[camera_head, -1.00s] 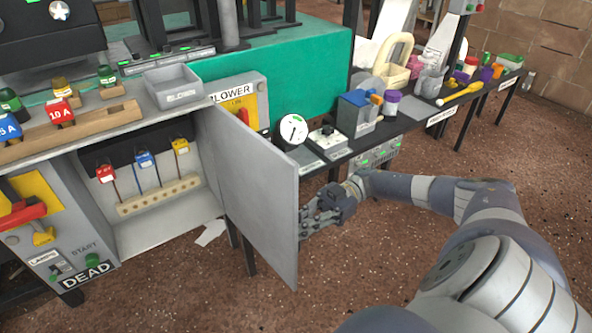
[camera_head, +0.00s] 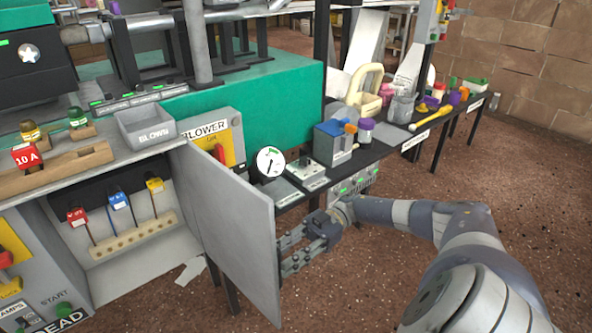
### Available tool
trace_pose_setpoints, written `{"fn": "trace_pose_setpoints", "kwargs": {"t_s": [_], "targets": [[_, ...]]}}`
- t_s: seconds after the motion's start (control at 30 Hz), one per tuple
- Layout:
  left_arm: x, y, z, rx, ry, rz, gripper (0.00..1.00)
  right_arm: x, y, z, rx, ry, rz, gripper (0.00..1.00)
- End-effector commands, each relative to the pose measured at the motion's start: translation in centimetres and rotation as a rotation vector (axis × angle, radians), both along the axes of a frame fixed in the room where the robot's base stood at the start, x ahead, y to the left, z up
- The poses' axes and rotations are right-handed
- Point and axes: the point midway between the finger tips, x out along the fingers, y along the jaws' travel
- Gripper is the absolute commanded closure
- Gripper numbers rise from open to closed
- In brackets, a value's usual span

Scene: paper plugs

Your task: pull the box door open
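The box door (camera_head: 228,232) is a flat grey panel. It stands swung open, hinged at its left edge, and the inside of the box (camera_head: 150,262) shows to its left. Inside, red, blue and yellow plugs (camera_head: 119,200) stand on leads above a pale wooden strip with holes. My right gripper (camera_head: 286,250) is at the right face of the door, near its outer edge. The fingers look spread apart. Their tips are close to or behind the door edge, so I cannot tell whether they touch it. My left gripper is not in view.
A grey tray marked BLOWN (camera_head: 147,124) sits on top of the box. A dark shelf (camera_head: 385,150) with a round dial (camera_head: 270,162), cups and tools runs to the right above my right arm. Open brown floor (camera_head: 380,290) lies below.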

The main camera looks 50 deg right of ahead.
Motion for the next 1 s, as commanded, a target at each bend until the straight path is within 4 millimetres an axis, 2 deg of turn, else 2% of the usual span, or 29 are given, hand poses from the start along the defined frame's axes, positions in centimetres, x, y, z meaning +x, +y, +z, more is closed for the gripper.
{"fn": "trace_pose_setpoints", "kwargs": {"t_s": [0.2, 0.43, 0.67, 1.0], "targets": [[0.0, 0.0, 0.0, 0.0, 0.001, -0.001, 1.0, -0.1, -3.2, 0.0, -0.001, -0.002, -0.007, 0.69], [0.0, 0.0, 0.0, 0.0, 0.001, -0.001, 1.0, -0.3, -5.6, 0.1, -0.001, -0.002, -0.007, 0.69], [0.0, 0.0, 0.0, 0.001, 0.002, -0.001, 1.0, -0.5, -6.6, 0.1, -0.001, -0.001, -0.005, 0.69], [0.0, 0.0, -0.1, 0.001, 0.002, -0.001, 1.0, -0.5, -6.6, 0.1, -0.001, -0.001, -0.005, 0.69]]}}
